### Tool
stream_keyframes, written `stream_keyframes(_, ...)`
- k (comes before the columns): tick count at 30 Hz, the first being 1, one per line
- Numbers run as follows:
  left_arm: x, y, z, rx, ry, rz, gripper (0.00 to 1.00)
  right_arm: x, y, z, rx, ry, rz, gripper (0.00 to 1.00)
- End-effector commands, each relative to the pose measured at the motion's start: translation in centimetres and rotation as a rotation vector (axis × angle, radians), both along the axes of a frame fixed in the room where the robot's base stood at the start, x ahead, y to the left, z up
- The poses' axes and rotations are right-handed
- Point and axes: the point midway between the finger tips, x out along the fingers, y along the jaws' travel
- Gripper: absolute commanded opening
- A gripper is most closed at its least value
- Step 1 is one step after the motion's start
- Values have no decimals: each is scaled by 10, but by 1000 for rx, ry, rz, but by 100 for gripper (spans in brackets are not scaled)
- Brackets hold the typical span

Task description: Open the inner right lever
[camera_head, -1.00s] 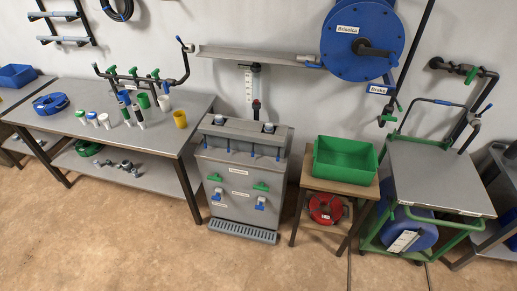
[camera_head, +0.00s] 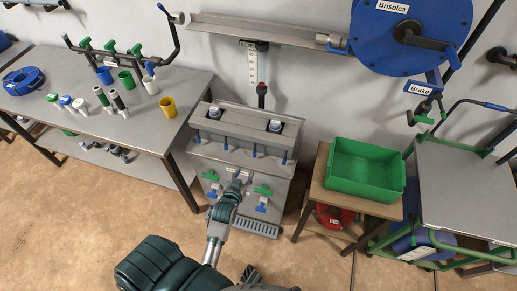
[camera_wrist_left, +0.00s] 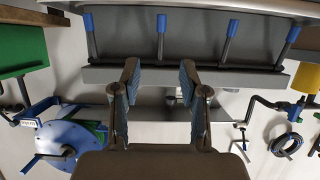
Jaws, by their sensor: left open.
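The grey manifold cabinet (camera_head: 240,130) stands in the middle of the head view, with a row of blue-tipped levers on its front. The inner right lever (camera_head: 254,152) is third from the left there. In the wrist view, which is upside down, the inner right lever (camera_wrist_left: 162,38) is second from the left. All the levers look about parallel. My left gripper (camera_head: 240,178) is in front of the cabinet, below the lever row. In the wrist view its fingers (camera_wrist_left: 159,85) are apart and empty, roughly in line with the inner right lever but not touching it. My right gripper does not show.
Green handles (camera_head: 263,190) and blue taps sit on the cabinet front near my gripper. A table (camera_head: 150,125) with cups and bottles stands left. A green bin (camera_head: 365,170) on a stool stands right. A wall channel (camera_head: 260,31) runs above.

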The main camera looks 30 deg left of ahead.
Motion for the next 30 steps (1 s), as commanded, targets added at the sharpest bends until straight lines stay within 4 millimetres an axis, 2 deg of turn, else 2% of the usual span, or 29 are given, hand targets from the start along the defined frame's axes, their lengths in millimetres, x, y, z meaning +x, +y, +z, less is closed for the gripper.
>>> stream_keyframes(12,87,29,-43,-10,2,-1,44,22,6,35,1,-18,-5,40)
stream_keyframes(18,123,34,-57,-6,4,-2,44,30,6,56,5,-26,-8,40)
stream_keyframes(24,142,36,-64,-3,3,-2,44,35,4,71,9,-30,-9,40)
stream_keyframes(30,146,40,-65,-5,3,-2,44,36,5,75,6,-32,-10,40)
